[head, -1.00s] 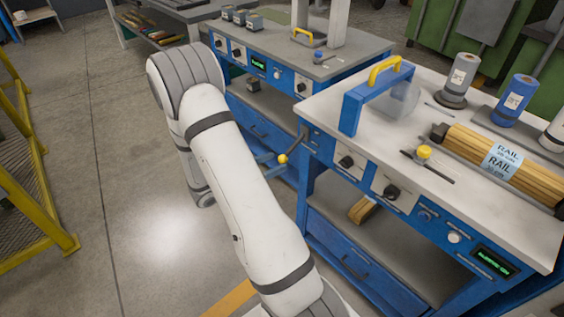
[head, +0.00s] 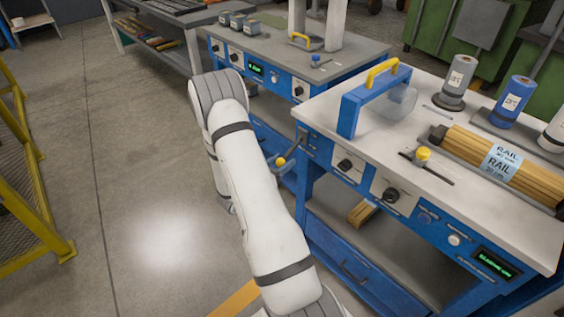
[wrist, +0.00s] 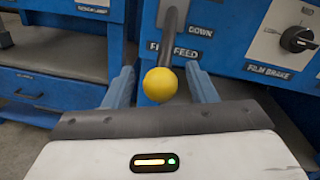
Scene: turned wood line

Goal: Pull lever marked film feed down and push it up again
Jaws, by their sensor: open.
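The film feed lever is a dark rod (wrist: 172,42) with a yellow ball knob (wrist: 160,85), beside a blue panel lettered FILM FEED and DOWN in the wrist view. In the head view the yellow knob (head: 281,161) stands out from the left end of the near blue bench, and its rod slopes down from the bench to the knob. My gripper (wrist: 164,78) is open, with one blue finger on each side of the knob. Gaps show on both sides, so the fingers do not grip it. In the head view my arm hides most of the gripper.
A film brake dial (wrist: 298,38) is right of the lever. The near bench top (head: 340,95) carries a blue frame with a yellow handle (head: 382,72), a wrapped rail bundle (head: 500,165) and rolls. A yellow barrier (head: 35,200) stands left; open floor lies between.

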